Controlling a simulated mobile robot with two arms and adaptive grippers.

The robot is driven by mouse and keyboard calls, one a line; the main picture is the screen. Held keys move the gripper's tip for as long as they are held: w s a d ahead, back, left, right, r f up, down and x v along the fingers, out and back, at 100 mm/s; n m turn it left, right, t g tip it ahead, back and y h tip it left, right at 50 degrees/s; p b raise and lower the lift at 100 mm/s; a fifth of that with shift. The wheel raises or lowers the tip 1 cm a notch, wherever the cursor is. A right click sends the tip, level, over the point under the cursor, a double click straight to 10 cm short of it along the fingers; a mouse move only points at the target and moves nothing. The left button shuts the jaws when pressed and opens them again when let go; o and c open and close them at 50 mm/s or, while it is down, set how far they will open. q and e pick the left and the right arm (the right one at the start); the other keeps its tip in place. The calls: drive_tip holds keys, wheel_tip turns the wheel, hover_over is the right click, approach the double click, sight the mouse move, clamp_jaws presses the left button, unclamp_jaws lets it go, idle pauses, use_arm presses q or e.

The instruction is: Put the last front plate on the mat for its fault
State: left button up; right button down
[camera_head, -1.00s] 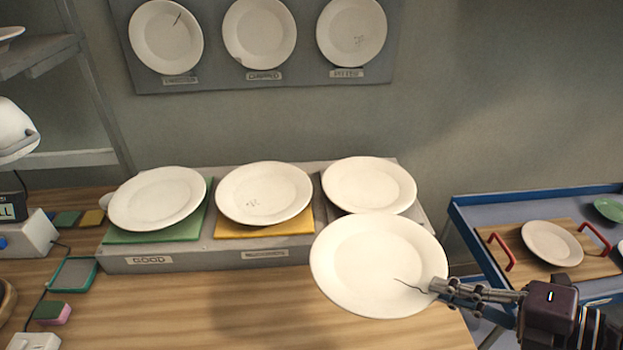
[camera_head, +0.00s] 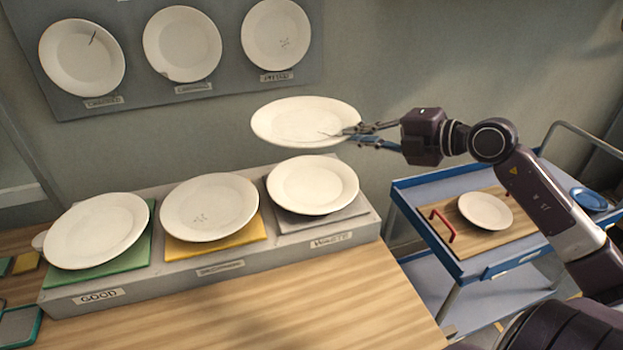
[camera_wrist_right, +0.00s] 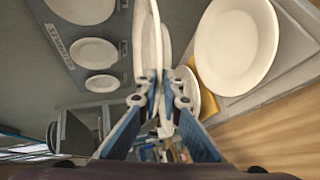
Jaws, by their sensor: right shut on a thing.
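My right gripper (camera_head: 368,135) is shut on the rim of a white plate (camera_head: 290,118) with a dark crack line near the grip. The plate is held about level in the air, above and behind the grey mat (camera_head: 340,219). In the right wrist view the held plate (camera_wrist_right: 149,50) is edge-on between the fingers. A white plate (camera_head: 312,186) lies on the grey mat. A plate with small marks (camera_head: 208,205) lies on the yellow mat (camera_head: 240,232). A plain plate (camera_head: 97,230) lies on the green mat (camera_head: 120,262), labelled GOOD. My left gripper is not in view.
The wall board (camera_head: 215,85) carries three labelled sample plates: one cracked, one with a chipped rim, one with specks. A blue trolley (camera_head: 420,212) at right holds a board with a small plate (camera_head: 485,211). The wooden tabletop (camera_head: 300,300) in front is clear.

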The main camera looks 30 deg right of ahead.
drive_tip(key=shift+m+h, duration=0.3)
drive_tip(key=shift+h, duration=0.1)
drive_tip(key=shift+w+d+f, duration=0.15)
drive_tip(key=shift+d+f, duration=0.15)
drive_tip(key=shift+f, duration=2.6)
drive_tip(key=shift+w+d+f, duration=0.15)
drive_tip(key=shift+d+f, duration=0.15)
drive_tip(key=shift+f, duration=2.6)
drive_tip(key=shift+w+d+f, duration=0.15)
drive_tip(key=shift+d+f, duration=0.15)
drive_tip(key=shift+f, duration=2.6)
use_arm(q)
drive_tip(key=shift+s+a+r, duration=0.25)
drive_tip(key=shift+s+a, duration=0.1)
use_arm(e)
drive_tip(key=c, duration=2.4)
unclamp_jaws()
drive_tip(key=shift+s+f, duration=0.1)
drive_tip(key=shift+f, duration=0.05)
